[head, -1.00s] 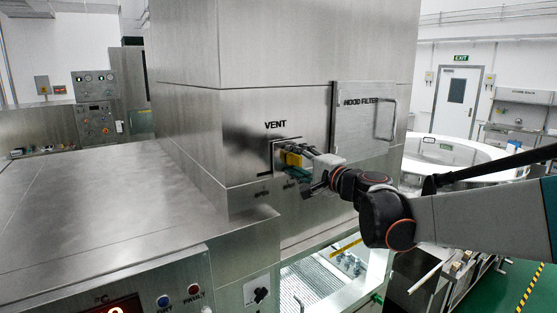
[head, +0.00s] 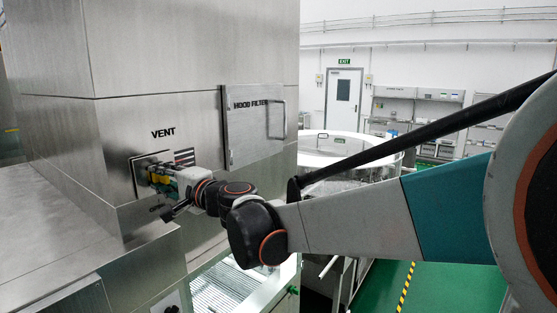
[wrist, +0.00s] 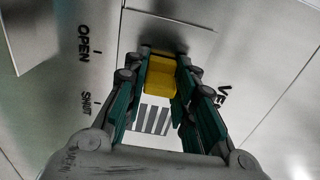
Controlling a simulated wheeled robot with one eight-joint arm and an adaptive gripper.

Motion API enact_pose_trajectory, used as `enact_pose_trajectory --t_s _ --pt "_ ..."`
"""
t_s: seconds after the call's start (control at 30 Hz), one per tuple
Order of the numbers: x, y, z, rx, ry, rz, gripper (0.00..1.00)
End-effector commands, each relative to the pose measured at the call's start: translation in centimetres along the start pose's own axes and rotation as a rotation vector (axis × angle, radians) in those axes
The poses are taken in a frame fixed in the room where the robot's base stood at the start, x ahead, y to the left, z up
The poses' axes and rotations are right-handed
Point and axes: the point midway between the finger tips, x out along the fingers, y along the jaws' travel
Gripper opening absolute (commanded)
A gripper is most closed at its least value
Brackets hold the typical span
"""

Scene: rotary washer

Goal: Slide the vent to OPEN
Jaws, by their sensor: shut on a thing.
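The vent is a framed plate (head: 138,176) on the steel hood wall, under the lettering VENT. Its yellow handle (wrist: 160,76) is between the two fingers of my gripper (wrist: 161,62), which is shut on it. The handle also shows in the head view, partly covered by the fingers, at the left part of the frame. Dark striped slots (head: 184,156) show to its right. In the wrist view, the labels OPEN (wrist: 83,44) and SHUT (wrist: 86,103) stand left of the fingers. The handle is near the OPEN end; whether it touches the end stop is hidden.
A hood filter panel (head: 250,125) with a bar handle is right of the vent. A steel ledge (head: 50,205) lies left and below. A large round steel drum (head: 335,150) stands behind my arm. Green floor at the right is open.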

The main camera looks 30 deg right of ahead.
Motion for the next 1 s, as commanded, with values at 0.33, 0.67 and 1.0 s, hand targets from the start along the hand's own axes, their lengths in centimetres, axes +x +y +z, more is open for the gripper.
enact_pose_trajectory --t_s 0.33,0.67,1.0 --pt "-0.3 0.1 0.8 -0.001 -0.006 0.000 0.00" --pt "-0.2 0.0 0.7 0.000 -0.004 0.000 0.45" --pt "-2.9 0.1 0.5 0.000 -0.001 0.000 0.45"
